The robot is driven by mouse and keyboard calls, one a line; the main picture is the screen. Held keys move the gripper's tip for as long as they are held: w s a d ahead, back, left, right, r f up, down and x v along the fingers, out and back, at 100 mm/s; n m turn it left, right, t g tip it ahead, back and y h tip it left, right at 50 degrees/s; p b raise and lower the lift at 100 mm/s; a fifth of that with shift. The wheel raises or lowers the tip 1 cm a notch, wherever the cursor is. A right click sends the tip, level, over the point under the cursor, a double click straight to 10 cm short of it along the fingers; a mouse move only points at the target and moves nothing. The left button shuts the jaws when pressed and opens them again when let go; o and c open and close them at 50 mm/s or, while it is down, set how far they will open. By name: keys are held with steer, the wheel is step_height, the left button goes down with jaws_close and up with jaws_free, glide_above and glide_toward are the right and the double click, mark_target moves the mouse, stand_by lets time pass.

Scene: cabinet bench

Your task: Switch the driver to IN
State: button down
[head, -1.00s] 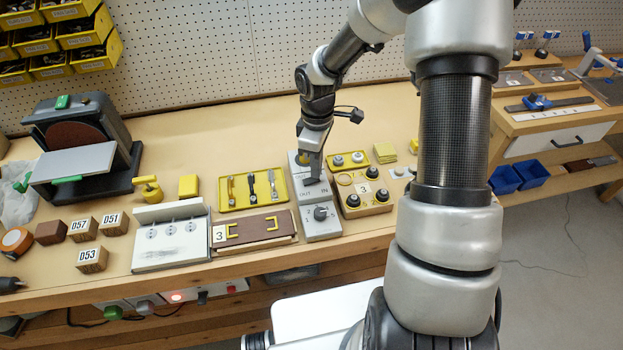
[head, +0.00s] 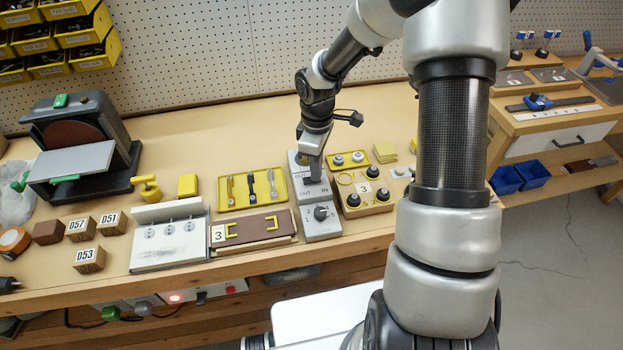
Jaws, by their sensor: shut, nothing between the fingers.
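The driver unit is a grey box (head: 322,228) on the bench, with OUT and IN lettered on its upper part and a dark round knob (head: 320,212) on its lower part. My gripper (head: 313,179) is shut and points down at the upper part of the box, just above the OUT and IN lettering. It hides what lies under the fingertips, so I cannot tell the switch position or whether the fingers touch it.
A yellow tray with tools (head: 222,196) and a brown box with yellow handles (head: 250,246) lie to the left. A wooden block with black knobs (head: 380,208) stands close on the right. My arm crosses the right side of the view.

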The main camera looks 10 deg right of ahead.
step_height(320, 180, up, 7)
steer(key=p, duration=0.6)
stand_by(0.7)
steer(key=s+d+r+m+t, duration=0.1)
steer(key=s+r+m, duration=0.25)
steer(key=r, duration=0.45)
steer(key=s+r+m+t+h+p, duration=0.1)
steer(key=s+r+m, duration=0.1)
steer(key=s+r, duration=0.45)
steer(key=s+d+r+m+t, duration=0.1)
steer(key=s+r+m, duration=0.15)
steer(key=r, duration=0.75)
steer(key=s+a+r+m+t+y, duration=0.1)
steer(key=s+r+m, duration=0.3)
steer(key=s, duration=0.5)
steer(key=shift+s+a+t+p, duration=0.25)
steer(key=shift+a+t+p, duration=0.25)
steer(key=shift+t, duration=0.3)
steer(key=shift+w, duration=0.1)
